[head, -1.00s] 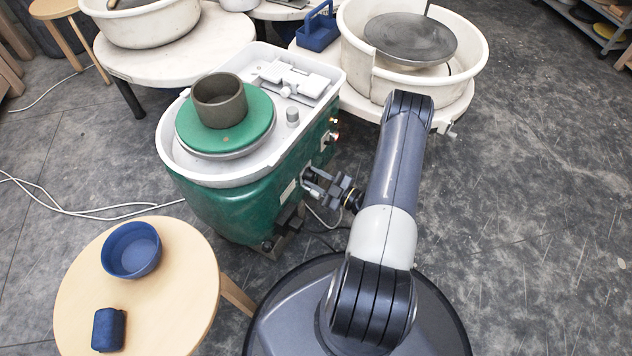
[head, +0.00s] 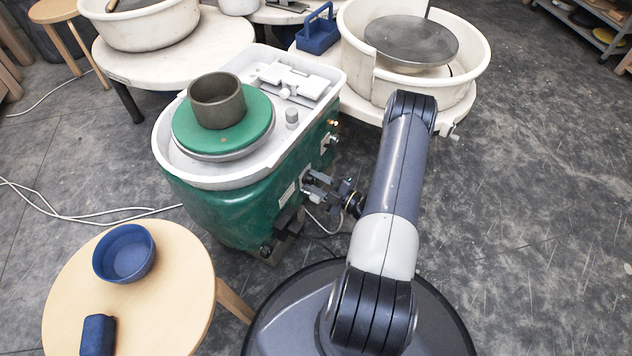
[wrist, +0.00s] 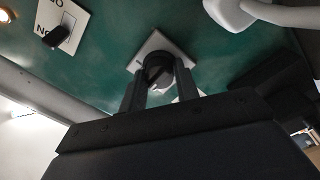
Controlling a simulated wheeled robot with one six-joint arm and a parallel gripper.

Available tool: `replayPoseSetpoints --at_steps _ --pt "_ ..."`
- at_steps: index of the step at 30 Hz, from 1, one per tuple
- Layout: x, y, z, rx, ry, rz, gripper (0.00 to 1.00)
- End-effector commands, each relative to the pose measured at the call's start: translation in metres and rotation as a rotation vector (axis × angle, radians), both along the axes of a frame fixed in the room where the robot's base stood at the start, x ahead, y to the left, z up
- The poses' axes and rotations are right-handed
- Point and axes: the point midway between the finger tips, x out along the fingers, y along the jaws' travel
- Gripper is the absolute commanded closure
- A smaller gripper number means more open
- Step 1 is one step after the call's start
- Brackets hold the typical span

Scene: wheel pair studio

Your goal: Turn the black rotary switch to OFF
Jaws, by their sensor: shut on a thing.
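The black rotary switch (wrist: 158,72) sits on a pale square plate (wrist: 165,45) on the green side of the pottery wheel. In the wrist view my gripper (wrist: 158,80) has one finger on each side of the switch knob and is shut on it. In the head view my gripper (head: 312,186) reaches the right side of the green wheel body (head: 235,205), and the switch is too small and covered to make out there. I cannot read any OFF mark beside the knob.
A black toggle (wrist: 56,36) on a white label and a glowing lamp (wrist: 5,14) are at upper left in the wrist view. A grey pot (head: 217,105) stands on the green wheel disc. A round wooden table (head: 185,300) with a blue bowl (head: 125,255) is at left.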

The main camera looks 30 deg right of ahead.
Motion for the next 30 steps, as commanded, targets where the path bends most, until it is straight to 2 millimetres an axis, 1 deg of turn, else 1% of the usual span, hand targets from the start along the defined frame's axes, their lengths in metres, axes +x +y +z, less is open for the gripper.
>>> replayPoseSetpoints --at_steps 4,5,12,20,23,26,30 --pt "0.0 0.0 -0.001 0.001 0.002 0.001 0.93" --pt "0.0 0.0 -0.001 0.001 0.002 0.001 0.69" --pt "0.0 0.0 0.0 0.001 0.002 0.001 0.49" --pt "-0.001 0.0 0.0 0.002 0.001 0.0 0.48" --pt "-0.005 -0.003 0.0 0.002 0.001 -0.001 0.48" --pt "-0.014 -0.009 0.0 0.003 0.002 -0.004 0.48" --pt "-0.035 -0.021 0.0 0.003 0.002 -0.006 0.48"
